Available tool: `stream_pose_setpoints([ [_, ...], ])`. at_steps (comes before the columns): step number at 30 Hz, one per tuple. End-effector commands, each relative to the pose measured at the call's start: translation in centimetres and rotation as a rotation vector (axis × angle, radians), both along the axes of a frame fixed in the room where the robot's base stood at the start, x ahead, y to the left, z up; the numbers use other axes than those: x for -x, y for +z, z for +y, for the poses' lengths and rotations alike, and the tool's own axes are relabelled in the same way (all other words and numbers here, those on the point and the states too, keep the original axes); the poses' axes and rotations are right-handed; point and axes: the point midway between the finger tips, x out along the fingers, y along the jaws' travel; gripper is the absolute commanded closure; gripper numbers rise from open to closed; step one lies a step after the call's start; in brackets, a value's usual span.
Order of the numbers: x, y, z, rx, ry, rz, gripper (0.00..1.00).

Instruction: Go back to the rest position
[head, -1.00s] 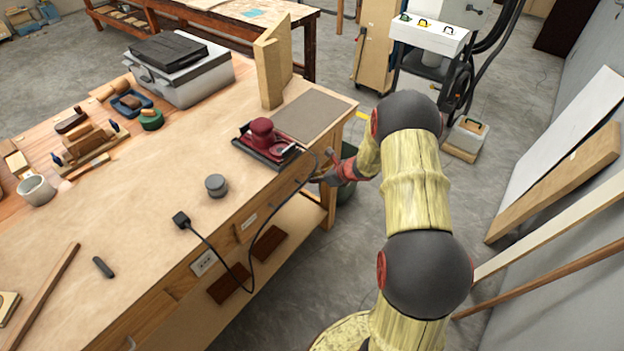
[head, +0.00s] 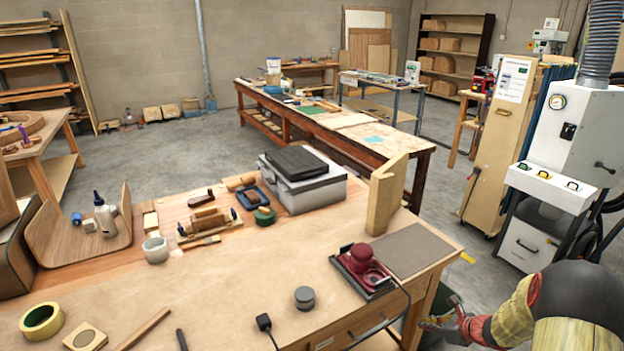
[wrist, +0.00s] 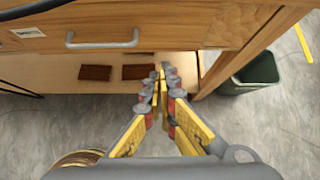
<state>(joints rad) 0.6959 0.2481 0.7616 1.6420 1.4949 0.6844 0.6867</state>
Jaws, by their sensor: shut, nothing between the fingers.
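My gripper (head: 447,322) shows at the lower right of the head view, beside the right front corner of the workbench (head: 240,295). In the wrist view my gripper (wrist: 161,77) points at the bench front, below a drawer with a metal handle (wrist: 102,38). Its fingers are together with nothing between them. My yellow and black arm fills the lower right corner of the head view. A red sander (head: 363,266) sits in a dark tray on the bench, left of my gripper and apart from it.
A dark green bin (wrist: 248,75) stands on the floor by the bench leg. The sander's cord hangs over the bench's front edge. A white extractor machine (head: 560,150) stands at the right. Two brown blocks (wrist: 95,72) lie on the lower shelf. Grey floor is open behind the bench.

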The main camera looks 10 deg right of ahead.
Motion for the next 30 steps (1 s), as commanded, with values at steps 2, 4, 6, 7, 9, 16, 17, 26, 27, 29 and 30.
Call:
stream_pose_setpoints([
  [2,0.7,-0.3,0.9,0.045,0.097,-0.009,1.00],
  [4,2.8,-1.4,2.8,0.081,0.220,0.006,1.00],
  [6,5.0,-1.5,4.5,0.129,0.368,0.010,1.00],
  [7,5.9,-1.0,5.1,0.155,0.433,0.007,1.00],
  [9,7.9,0.5,6.7,0.222,0.593,-0.005,1.00],
  [16,14.5,8.3,12.7,0.501,1.200,-0.077,1.00],
  [17,15.4,9.5,13.4,0.541,1.278,-0.086,1.00],
  [26,23.6,19.0,17.6,0.956,1.922,-0.135,1.00],
  [27,24.4,20.1,17.9,1.015,1.987,-0.137,1.00],
  [29,25.7,21.7,18.4,1.103,2.068,-0.138,1.00],
  [30,26.4,22.8,18.7,1.165,2.114,-0.140,1.00],
])
